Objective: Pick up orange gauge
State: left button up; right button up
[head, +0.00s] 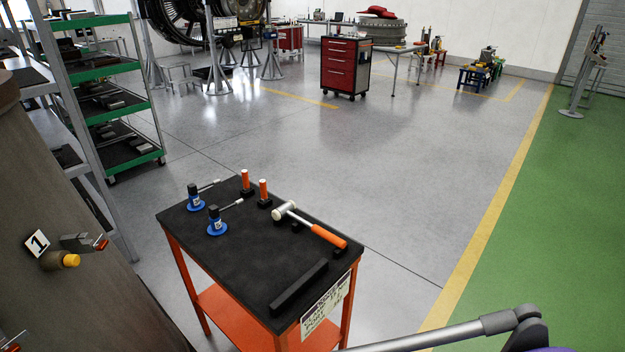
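Two upright orange gauges stand near the back edge of the black top of an orange cart (200,262). One orange gauge (245,180) is at the back, and the other orange gauge (263,190) is just right of it and nearer. Each sits in a small black base. I cannot tell which of the two the task names. Neither of my grippers shows in the head view, and nothing touches the gauges.
A mallet (312,225) with an orange handle lies right of the gauges. Two blue-based dial tools (216,222) stand left of them. A black bar (298,288) lies at the front. A brown panel (90,265) is at left. Floor right of the cart is clear.

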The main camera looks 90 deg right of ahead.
aim_at(244, 173)
jog(key=z, duration=2.55)
jog(key=i+l+z, duration=0.4)
jog(key=l, duration=0.2)
jog(key=i+l+z, duration=1)
jog(key=i+z, duration=0.2)
jog(key=i, duration=0.35)
jog(key=i+u, duration=0.7)
jog(key=u, duration=0.15)
jog(key=i+l+u, duration=0.2)
jog(key=i+u, duration=0.3)
jog(key=u, duration=0.35)
jog(key=i+u, duration=0.1)
jog(key=u, duration=0.3)
jog(key=i+u, duration=0.15)
jog(key=u, duration=0.3)
jog(key=l+u, duration=0.1)
jog(key=u, duration=0.3)
jog(key=i+u, duration=0.15)
jog(key=u, duration=0.25)
jog(key=i+l+u, duration=0.15)
jog(key=u, duration=0.2)
jog(key=i+l+u, duration=0.15)
jog(key=u, duration=0.25)
jog(key=i+l+u, duration=0.1)
jog(key=u, duration=0.3)
jog(key=l, duration=0.1)
